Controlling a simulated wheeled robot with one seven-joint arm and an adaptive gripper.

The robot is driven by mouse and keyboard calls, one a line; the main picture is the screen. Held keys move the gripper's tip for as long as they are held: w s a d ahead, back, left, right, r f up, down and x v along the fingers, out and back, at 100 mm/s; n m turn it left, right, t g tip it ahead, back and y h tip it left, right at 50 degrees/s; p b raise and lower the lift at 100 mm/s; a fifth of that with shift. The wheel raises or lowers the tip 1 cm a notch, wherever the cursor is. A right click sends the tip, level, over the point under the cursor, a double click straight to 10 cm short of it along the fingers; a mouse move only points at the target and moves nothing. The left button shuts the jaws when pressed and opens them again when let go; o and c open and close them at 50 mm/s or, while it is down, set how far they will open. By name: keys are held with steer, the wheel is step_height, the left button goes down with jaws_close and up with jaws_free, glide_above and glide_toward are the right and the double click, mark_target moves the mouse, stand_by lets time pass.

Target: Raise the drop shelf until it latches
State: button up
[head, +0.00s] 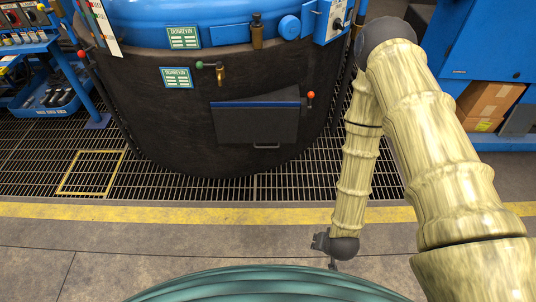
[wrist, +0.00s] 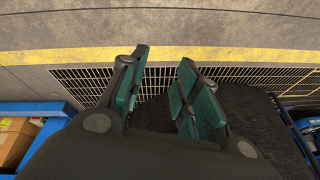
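The drop shelf (head: 255,124) is a dark grey panel with a blue top edge and a small handle at its bottom. It hangs down against the front of the black furnace (head: 170,125) in the head view. My gripper (head: 320,241) is low at the right of centre, over the floor in front of the furnace and apart from the shelf. In the wrist view my gripper (wrist: 163,60) has its two teal-padded fingers spread, with nothing between them. I cannot make out the shelf in the wrist view.
A red-knobbed lever (head: 310,96) sits right of the shelf, and a green-knobbed valve (head: 210,66) above it. A blue cabinet with cardboard boxes (head: 486,101) stands at right, a blue bench (head: 30,48) at left. Floor grating and a yellow stripe (head: 200,213) lie in front.

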steer(key=w+a+f+m+t+b, duration=0.4)
steer(key=w+f+b, duration=0.35)
steer(key=w, duration=0.55)
steer(key=m+t+b, duration=1)
steer(key=t+b, duration=0.1)
steer(key=b, duration=1.3)
glide_toward(266, 147)
steer(key=shift+m+t+h, duration=0.3)
steer(key=shift+m+t, duration=0.1)
steer(key=shift+t, duration=0.1)
steer(key=shift+w+r+b, duration=0.15)
steer(key=shift+w+b, duration=1.2)
steer(key=shift+w, duration=1.3)
steer(key=shift+w+r+b, duration=0.2)
steer(key=shift+w+b, duration=1.1)
steer(key=shift+w, duration=1.3)
steer(key=shift+a, duration=0.1)
jaws_close()
